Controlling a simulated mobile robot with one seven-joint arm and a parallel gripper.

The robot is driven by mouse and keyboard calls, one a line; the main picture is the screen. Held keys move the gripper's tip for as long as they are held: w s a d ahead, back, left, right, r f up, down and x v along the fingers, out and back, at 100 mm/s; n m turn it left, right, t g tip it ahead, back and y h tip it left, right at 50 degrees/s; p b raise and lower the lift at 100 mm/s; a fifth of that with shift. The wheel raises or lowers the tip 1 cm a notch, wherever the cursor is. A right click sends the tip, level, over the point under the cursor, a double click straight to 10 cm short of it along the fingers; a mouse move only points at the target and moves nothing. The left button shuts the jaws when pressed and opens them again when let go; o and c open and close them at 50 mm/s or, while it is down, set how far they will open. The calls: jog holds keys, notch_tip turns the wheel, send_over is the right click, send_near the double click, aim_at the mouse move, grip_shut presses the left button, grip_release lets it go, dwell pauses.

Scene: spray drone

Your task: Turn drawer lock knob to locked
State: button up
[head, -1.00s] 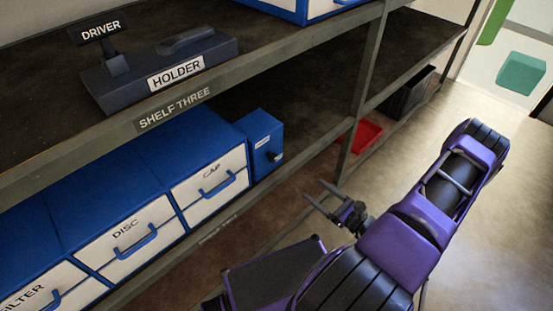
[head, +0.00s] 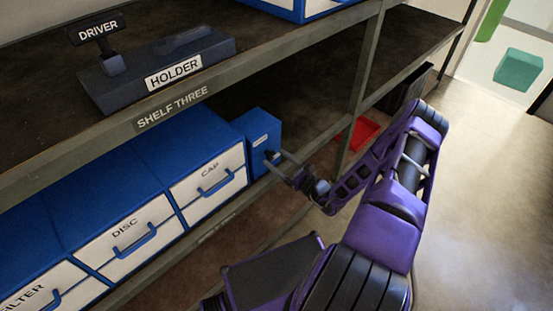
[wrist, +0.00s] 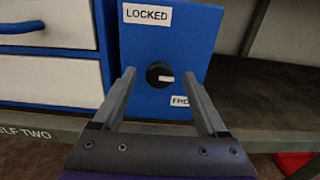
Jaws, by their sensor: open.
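The drawer lock knob (wrist: 158,75) is a round black knob with a white pointer bar, on the front of a blue lock box (wrist: 190,45). A LOCKED label (wrist: 148,14) is above the knob at upper left, and a partly hidden label starting FRE (wrist: 180,101) is below right. My gripper (wrist: 162,80) is open, its two fingers reaching toward the box on either side of the knob. I cannot tell if they touch it. In the head view, my gripper (head: 275,162) is at the front of the blue box (head: 262,130).
The white-fronted CAP drawer (head: 210,185) and DISC drawer (head: 130,240) stand left of the box. The SHELF THREE board (head: 170,110) hangs above, holding a dark holder (head: 150,75). A red tray (head: 358,133) lies beyond the shelf post. The floor at right is clear.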

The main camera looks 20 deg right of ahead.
jog(key=shift+w+a, duration=0.15)
jog(key=shift+w, duration=0.2)
grip_shut()
